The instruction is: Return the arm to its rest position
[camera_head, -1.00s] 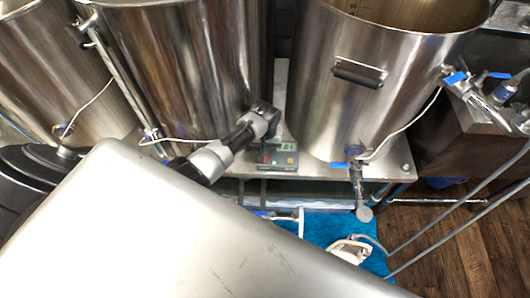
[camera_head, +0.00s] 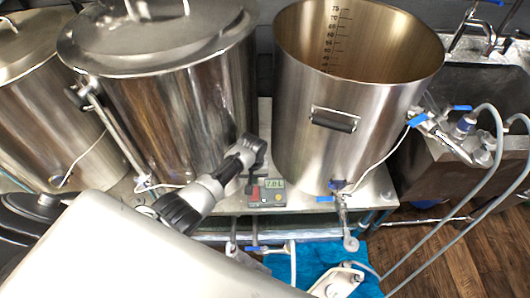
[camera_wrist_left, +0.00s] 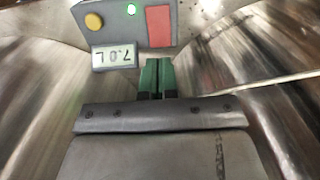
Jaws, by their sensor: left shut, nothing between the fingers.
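My left arm (camera_head: 203,197) reaches in from the lower left of the head view. Its wrist is bent above the metal stand, in front of the gap between two steel kettles. My left gripper (camera_wrist_left: 156,78) shows in the left wrist view with its green-tipped fingers together and nothing between them. The fingertips are close to a grey control box (camera_wrist_left: 125,30) with a yellow button, a green light, a red button and a display reading 7.0 L. That box also shows in the head view (camera_head: 267,193), just right of the gripper. My right gripper is not in view.
A lidded kettle (camera_head: 165,105) stands behind the arm, and an open kettle (camera_head: 345,120) with a blue-handled valve (camera_head: 338,187) stands right of the box. Hoses (camera_head: 440,245) run at the right. A blue mat (camera_head: 315,262) lies on the wood floor (camera_head: 430,265).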

